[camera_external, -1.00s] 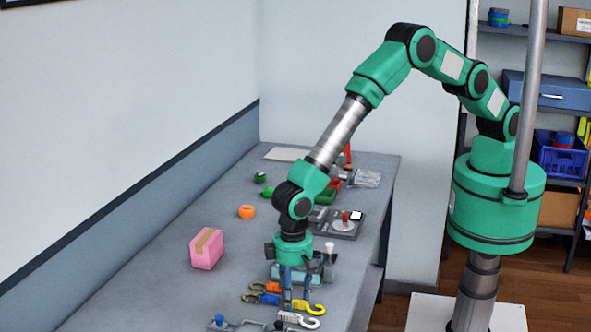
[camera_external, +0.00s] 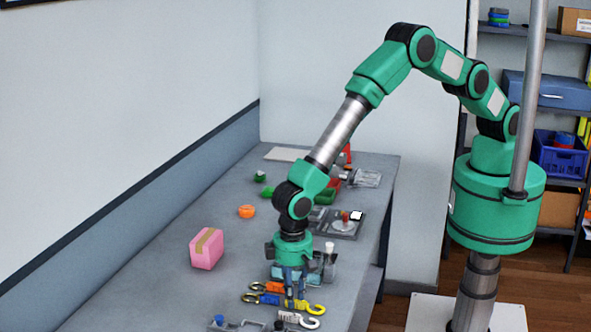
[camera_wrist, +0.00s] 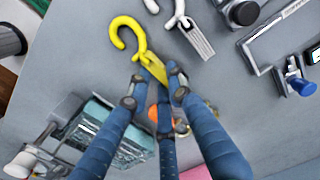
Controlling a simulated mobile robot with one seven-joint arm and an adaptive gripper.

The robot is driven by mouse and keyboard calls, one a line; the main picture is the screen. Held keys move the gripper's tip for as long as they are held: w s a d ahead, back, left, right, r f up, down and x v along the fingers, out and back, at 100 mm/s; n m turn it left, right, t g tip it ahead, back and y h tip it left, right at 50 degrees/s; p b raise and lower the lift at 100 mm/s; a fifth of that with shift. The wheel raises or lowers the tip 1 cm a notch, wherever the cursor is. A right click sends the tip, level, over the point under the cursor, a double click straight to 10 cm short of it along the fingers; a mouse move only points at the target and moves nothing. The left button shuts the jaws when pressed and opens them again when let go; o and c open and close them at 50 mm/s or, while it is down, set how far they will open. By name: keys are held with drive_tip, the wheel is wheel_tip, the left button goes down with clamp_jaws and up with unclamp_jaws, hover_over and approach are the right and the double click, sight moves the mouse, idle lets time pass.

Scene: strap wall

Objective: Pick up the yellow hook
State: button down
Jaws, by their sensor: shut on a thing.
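The yellow hook (camera_external: 308,306) is near the front end of the grey workbench. In the wrist view the yellow hook (camera_wrist: 127,32) shows its curved end, and its straight shank runs in between my fingertips. My gripper (camera_external: 295,302) has blue fingers pointing down at the hook. In the wrist view my gripper (camera_wrist: 158,82) is shut on the shank of the hook. The fingers hide the far end of the shank. I cannot tell whether the hook touches the bench.
A white hook (camera_external: 298,319) lies close by in front. Hooks with an orange part (camera_external: 270,287) and a blue part (camera_external: 264,298) lie just left. A pink box (camera_external: 206,249) stands further left. A teal container (camera_wrist: 105,130) is close beside my fingers.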

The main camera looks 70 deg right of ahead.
drive_tip(key=shift+r, duration=0.15)
wheel_tip(320, 180, up, 10)
idle(0.6)
